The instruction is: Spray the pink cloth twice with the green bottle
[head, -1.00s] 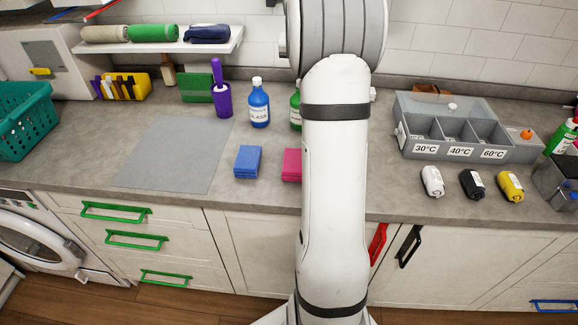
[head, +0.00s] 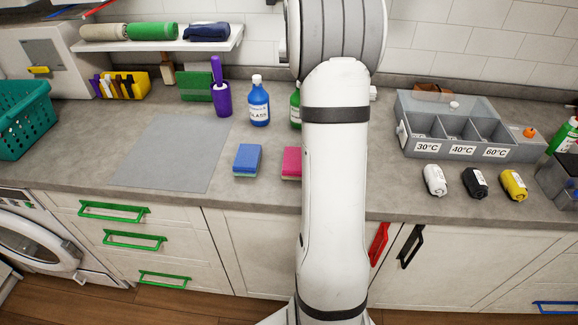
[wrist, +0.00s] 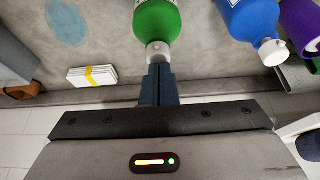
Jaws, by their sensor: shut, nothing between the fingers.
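A green bottle (head: 295,105) stands at the back of the counter, mostly hidden behind my arm in the head view. In the wrist view the green bottle (wrist: 157,18) shows its body and a whitish cap just beyond my fingertips. A pink block (head: 291,163), cloth or sponge, lies near the counter's front edge, partly hidden by my arm; a thin green layer shows under it. My gripper (wrist: 160,70) is shut and empty, its tips close to the bottle's cap; I cannot tell if they touch. My gripper is hidden in the head view.
A blue bottle (head: 259,103) and a purple brush holder (head: 222,98) stand left of the green bottle. A blue block (head: 247,160) lies left of the pink one. A divided grey box (head: 425,143) and another green bottle (head: 565,136) stand right. The grey mat (head: 170,155) is bare.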

